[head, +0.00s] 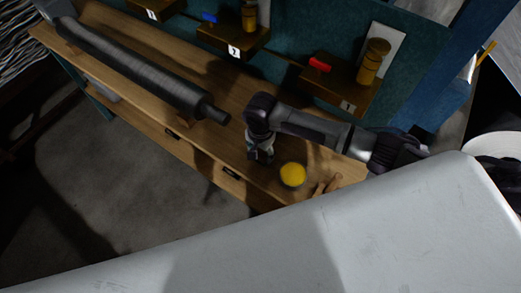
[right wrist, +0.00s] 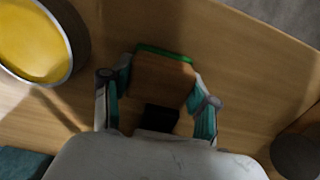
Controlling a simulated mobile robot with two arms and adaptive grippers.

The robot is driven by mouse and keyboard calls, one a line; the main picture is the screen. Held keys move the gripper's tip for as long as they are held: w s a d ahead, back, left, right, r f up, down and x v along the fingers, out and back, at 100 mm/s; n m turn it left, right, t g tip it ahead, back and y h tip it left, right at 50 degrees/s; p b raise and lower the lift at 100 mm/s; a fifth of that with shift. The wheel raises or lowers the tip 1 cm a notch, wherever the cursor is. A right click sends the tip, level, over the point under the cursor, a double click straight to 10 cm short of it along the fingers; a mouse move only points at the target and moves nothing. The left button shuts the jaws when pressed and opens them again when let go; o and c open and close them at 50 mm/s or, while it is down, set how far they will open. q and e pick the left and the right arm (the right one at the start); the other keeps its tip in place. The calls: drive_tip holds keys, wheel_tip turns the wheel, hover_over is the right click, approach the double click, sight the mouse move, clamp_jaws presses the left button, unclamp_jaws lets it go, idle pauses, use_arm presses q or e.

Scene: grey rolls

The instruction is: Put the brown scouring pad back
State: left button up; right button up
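The brown scouring pad (right wrist: 162,80) shows in the right wrist view as a brown block with a green far edge. The fingers of my right gripper (right wrist: 160,75) lie along its left and right sides and appear to touch both. The gripper looks shut on the pad, close over the wooden bench. In the head view my right gripper (head: 260,153) points down at the bench, left of a yellow-topped can. The pad cannot be made out there. My left gripper is not in view.
The round yellow-topped can (head: 292,174) stands near the front edge of the bench (head: 225,95); it also shows in the right wrist view (right wrist: 35,40). A long grey roll (head: 130,70) lies to the left. Small numbered shelves (head: 340,88) with brown jars line the back panel.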

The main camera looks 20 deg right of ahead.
sight(260, 151)
drive_tip(key=o, duration=0.5)
drive_tip(key=shift+c, duration=0.2)
wheel_tip(260, 151, up, 12)
drive_tip(key=shift+r+b, duration=0.15)
drive_tip(key=shift+b, duration=0.15)
idle(0.4)
